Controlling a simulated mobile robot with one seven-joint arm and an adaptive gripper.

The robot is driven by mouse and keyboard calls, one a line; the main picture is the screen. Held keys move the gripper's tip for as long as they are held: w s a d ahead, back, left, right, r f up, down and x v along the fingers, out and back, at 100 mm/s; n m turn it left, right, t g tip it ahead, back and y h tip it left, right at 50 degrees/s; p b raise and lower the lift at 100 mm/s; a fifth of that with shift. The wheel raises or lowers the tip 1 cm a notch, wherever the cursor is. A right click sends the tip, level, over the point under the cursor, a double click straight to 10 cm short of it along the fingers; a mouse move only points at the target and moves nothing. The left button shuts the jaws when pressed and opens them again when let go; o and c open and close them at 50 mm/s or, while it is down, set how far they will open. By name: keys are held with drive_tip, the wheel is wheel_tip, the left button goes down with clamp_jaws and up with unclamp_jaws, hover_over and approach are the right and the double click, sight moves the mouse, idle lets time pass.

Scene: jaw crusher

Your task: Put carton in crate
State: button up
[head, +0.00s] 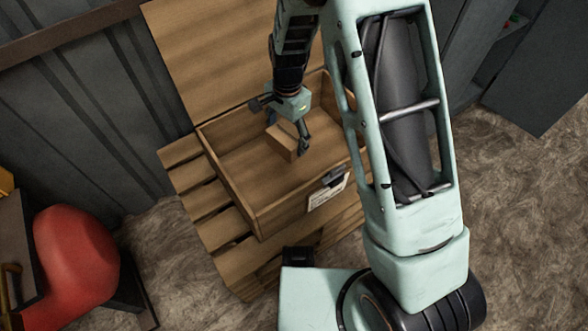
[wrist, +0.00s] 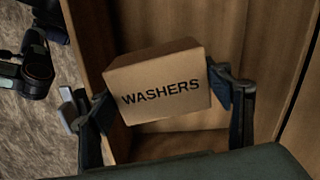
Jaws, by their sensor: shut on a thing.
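A small brown carton (wrist: 158,86) marked "WASHERS" is between the fingers of my gripper (wrist: 160,100) in the wrist view. My gripper is shut on it, one finger on each side. In the head view the carton (head: 282,143) is over the inside of the open wooden crate (head: 236,209), below my gripper (head: 290,140). I cannot tell if the carton touches the crate floor. The crate's lid (head: 205,60) is raised at the back. My arm hides part of the crate's right side.
The crate stands on a slatted wooden pallet (head: 196,187). A red rounded object (head: 75,262) is at the lower left. Grey walls (head: 85,105) stand behind, and a dark cabinet door (head: 535,75) is at the upper right. Bare floor (head: 520,210) shows at the right.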

drive_tip(key=m+b, duration=0.2)
drive_tip(key=b, duration=0.3)
hover_over(276, 185)
wheel_tip(276, 185, down, 10)
drive_tip(key=f, duration=0.1)
wheel_tip(276, 185, down, 9)
drive_tip(key=b, duration=0.3)
drive_tip(key=shift+w+f, duration=0.1)
drive_tip(key=shift+w, duration=0.05)
drive_tip(key=shift+f, duration=0.1)
drive_tip(key=o, duration=1.6)
drive_tip(key=shift+o, duration=0.2)
wheel_tip(276, 185, up, 12)
drive_tip(key=p, duration=0.3)
drive_tip(key=shift+p, duration=0.3)
